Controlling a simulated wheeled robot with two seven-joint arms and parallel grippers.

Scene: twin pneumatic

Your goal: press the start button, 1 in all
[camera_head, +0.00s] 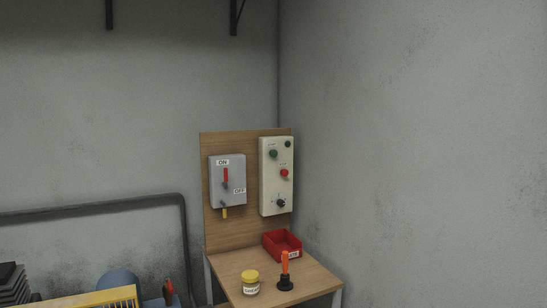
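A pale control panel (267,199) is mounted on a wooden backboard (233,235) in the corner. A green button (273,154) sits at its upper left with a small label above that is too small to read for sure. A red button (284,173) sits below it, also labelled. A dark knob (281,203) is near the panel's bottom, and a small dark round part (288,144) is at the top right. Neither of my grippers shows in the head view.
A grey switch box (215,180) with a red lever, marked ON and OFF, hangs left of the panel. Below, a wooden table (226,265) holds a red bin (283,246), a yellow-lidded jar (251,283) and an orange-handled tool (285,270). A dark rail (100,205) runs along the left wall.

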